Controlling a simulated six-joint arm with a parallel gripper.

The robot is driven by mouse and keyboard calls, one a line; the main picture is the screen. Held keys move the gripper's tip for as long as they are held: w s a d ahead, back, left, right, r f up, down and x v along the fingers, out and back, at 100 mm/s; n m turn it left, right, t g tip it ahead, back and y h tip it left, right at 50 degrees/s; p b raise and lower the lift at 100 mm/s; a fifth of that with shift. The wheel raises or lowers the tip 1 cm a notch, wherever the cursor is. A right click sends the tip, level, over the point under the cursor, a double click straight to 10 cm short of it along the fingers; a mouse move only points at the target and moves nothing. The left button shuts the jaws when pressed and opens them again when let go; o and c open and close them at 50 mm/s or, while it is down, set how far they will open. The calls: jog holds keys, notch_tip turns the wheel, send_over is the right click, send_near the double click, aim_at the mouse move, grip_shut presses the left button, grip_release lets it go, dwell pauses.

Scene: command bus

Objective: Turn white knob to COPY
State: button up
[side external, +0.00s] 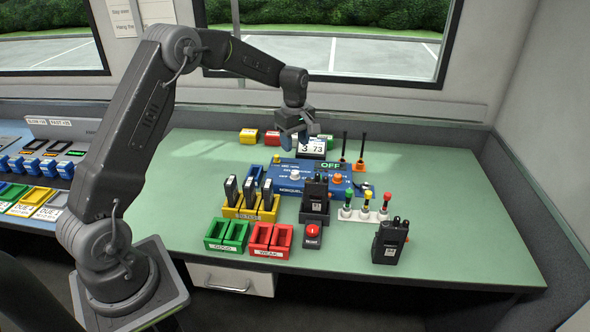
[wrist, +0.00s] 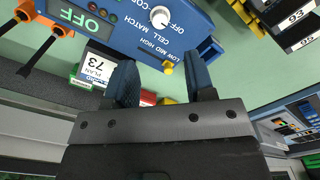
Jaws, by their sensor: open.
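The white knob (side external: 294,175) sits on top of the blue control box (side external: 318,190). My gripper (side external: 291,141) is open and empty, above and behind the box in the side view. In the wrist view its dark blue fingers (wrist: 163,75) are spread apart and do not touch the knob.
A yellow rack (side external: 252,210) and a radio charger (side external: 315,207) stand in front.

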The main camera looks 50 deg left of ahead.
aim_at(295, 172)
notch_tip(295, 172, down, 10)
jog(key=shift+r, duration=0.1)
dwell(0.4)
grip_shut()
